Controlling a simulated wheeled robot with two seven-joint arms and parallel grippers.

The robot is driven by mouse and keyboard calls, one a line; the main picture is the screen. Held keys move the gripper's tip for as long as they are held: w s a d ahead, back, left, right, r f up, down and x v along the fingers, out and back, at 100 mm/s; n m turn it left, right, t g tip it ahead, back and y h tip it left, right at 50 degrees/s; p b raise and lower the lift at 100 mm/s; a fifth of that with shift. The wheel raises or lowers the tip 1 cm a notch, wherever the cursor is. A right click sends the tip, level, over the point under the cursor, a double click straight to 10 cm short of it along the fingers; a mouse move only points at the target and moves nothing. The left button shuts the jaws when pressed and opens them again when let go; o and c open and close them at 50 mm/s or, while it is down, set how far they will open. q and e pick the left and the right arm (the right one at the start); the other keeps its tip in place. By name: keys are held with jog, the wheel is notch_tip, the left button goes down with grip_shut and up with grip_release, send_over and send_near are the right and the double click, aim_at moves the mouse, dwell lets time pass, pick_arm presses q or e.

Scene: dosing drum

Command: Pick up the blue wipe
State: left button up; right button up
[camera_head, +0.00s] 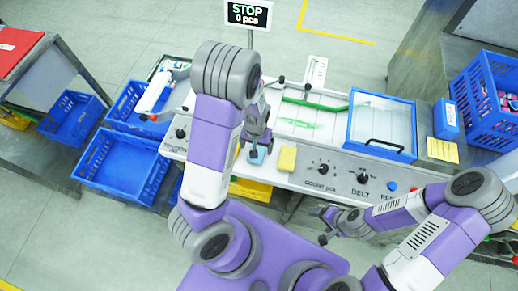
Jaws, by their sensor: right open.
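The blue wipe (257,156) is a small light-blue piece at the front edge of the grey machine panel, left of a yellow block (287,159). My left gripper (256,146) reaches down over the wipe from behind, with its fingers close around it. I cannot tell whether they touch it, and the gripper hides part of it. My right gripper (323,226) is open and empty in front of the panel, low and to the right of the wipe.
The control panel (330,176) carries knobs and a blue button. A blue-framed clear cover (381,125) stands behind it. Blue crates lie at left (122,167), and a blue basket (486,100) with small items stands at right. A sign (248,14) reads STOP, 0 pcs.

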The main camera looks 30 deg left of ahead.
pick_arm(q)
notch_tip(320, 180, down, 5)
jog(key=shift+w+r, duration=0.1)
jog(key=shift+w, duration=0.05)
jog(key=c, duration=1)
notch_tip(320, 180, up, 10)
jog(key=shift+r+p, duration=0.1)
jog(key=shift+p, duration=0.55)
jog(key=shift+c, duration=0.9)
